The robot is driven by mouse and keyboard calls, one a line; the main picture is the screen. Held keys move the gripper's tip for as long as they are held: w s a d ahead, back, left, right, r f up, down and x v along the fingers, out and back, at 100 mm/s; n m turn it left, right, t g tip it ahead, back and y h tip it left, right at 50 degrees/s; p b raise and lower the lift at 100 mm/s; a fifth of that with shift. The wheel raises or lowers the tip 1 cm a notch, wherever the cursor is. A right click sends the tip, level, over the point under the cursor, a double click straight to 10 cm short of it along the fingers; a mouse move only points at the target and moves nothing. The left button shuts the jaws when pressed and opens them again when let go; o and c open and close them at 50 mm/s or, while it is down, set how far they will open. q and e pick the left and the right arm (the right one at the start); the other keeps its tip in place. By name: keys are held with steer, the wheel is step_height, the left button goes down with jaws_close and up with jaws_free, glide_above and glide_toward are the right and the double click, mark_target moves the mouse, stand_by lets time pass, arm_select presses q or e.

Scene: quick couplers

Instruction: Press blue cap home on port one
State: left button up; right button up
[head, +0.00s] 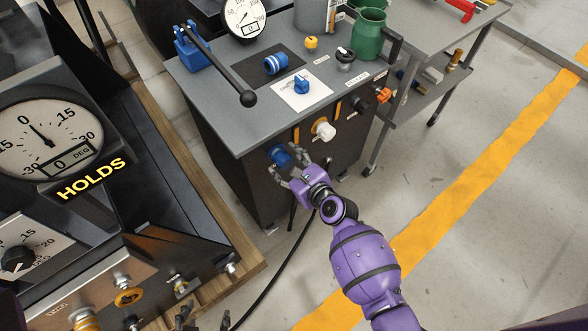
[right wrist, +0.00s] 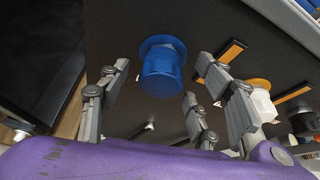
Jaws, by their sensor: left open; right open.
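The blue cap (head: 278,157) sits on the dark front panel of the bench, at the left end of a row of fittings. It also shows in the right wrist view (right wrist: 162,68), facing me. My right gripper (head: 287,168) is open in front of the cap, with fingers spread either side of it. In the right wrist view clear gaps show between the fingers and the cap, so it is not held. How far the cap is seated cannot be told. My left gripper (head: 205,320) shows only as dark fingertips at the bottom edge, apart and empty.
A white fitting (head: 323,129) and an orange knob (head: 383,95) stand right of the cap on the same panel. The grey bench top (head: 225,110) carries a black-handled lever (head: 222,68), a gauge and a green jug (head: 368,34). A gauge console fills the left. Floor is open at right.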

mark_target(287, 166)
steer(key=shift+w+a+f, duration=0.25)
steer(key=shift+w, duration=0.2)
steer(key=c, duration=1.3)
steer(key=shift+s+d, duration=0.65)
steer(key=shift+s, duration=0.25)
steer(key=shift+s+d, duration=0.6)
steer(key=shift+s, duration=0.25)
steer(key=shift+c, duration=0.3)
steer(key=s+d, duration=0.2)
steer(key=s, duration=0.1)
steer(key=shift+s+d, duration=0.15)
